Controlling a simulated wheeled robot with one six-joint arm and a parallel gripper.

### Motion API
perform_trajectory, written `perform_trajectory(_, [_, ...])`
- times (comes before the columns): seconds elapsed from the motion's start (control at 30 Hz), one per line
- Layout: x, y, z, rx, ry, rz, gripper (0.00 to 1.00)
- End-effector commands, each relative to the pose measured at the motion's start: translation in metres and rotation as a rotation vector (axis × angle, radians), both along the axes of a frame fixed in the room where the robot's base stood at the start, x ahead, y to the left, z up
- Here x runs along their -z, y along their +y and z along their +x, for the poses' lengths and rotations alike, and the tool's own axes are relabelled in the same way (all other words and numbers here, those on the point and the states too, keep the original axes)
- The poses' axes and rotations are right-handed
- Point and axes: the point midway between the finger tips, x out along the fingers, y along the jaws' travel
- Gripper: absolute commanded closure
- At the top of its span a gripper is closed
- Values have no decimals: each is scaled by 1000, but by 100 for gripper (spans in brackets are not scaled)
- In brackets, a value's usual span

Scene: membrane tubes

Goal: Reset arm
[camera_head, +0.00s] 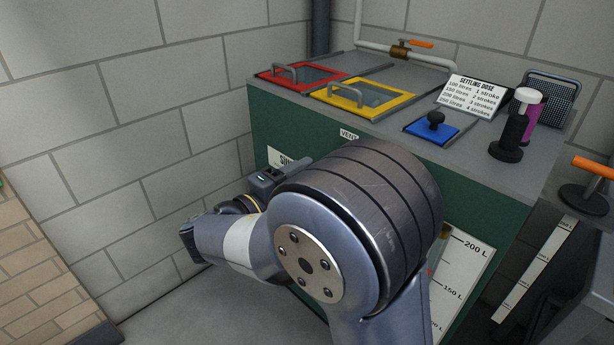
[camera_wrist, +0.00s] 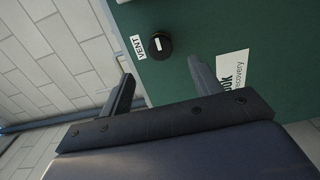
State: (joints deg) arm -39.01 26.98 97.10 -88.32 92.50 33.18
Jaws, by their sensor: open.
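My gripper (camera_wrist: 160,68) shows in the wrist view with its two dark fingers spread apart and nothing between them. It points toward the green front of a tank (camera_wrist: 218,35), apart from it as far as I can tell. A round black knob (camera_wrist: 159,46) with a VENT label (camera_wrist: 137,47) is on that front, just beyond the fingertips. In the head view my bent arm covers much of the tank front, and the gripper's fingers cannot be made out there.
The grey tank top (camera_head: 352,120) carries a red-framed lid (camera_head: 302,76), a yellow-framed lid (camera_head: 362,98), a blue plate with a black knob (camera_head: 431,128), a dosing sign (camera_head: 472,95) and a black pump (camera_head: 511,128). An orange-handled valve (camera_head: 592,190) stands right. Brick walls (camera_head: 130,110) close the left.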

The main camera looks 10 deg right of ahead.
Motion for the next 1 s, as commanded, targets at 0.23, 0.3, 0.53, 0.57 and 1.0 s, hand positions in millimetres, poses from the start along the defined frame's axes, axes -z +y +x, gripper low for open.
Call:
perform_trajectory(0.23, [0,-1,0,0,0,0,40])
perform_trajectory(0.3, [0,-3,2,1,1,1,40])
perform_trajectory(0.53, [1,-26,18,4,-1,2,40])
perform_trajectory(0.57, [1,-31,21,6,-1,2,40])
perform_trajectory(1.0, [0,-86,62,3,-2,1,40])
